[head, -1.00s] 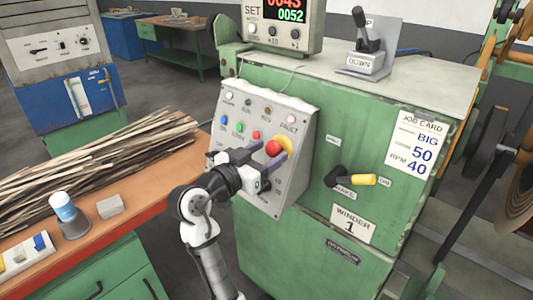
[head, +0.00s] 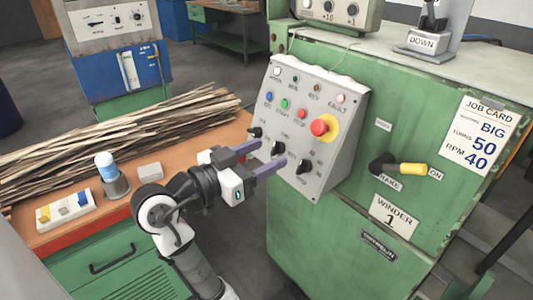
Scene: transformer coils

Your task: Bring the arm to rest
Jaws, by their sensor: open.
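My gripper (head: 264,157) is open and empty, its two purple-grey fingers pointing right toward the grey control panel (head: 345,107) on the green winder. The fingertips overlap the panel's left part in the picture, near its black knobs; I cannot tell whether they touch it. My white and black arm reaches up from the bottom of the head view, bent at the elbow. The panel carries a red mushroom button (head: 320,127) on a yellow ring, with small coloured buttons and lamps.
An orange-topped bench (head: 70,240) at left bears a stack of wooden strips (head: 120,130), a blue-and-white bottle in a holder (head: 110,175), a grey block (head: 145,178) and a small tray (head: 48,218). A brake lever (head: 400,167) with a yellow grip sticks out of the winder (head: 420,110).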

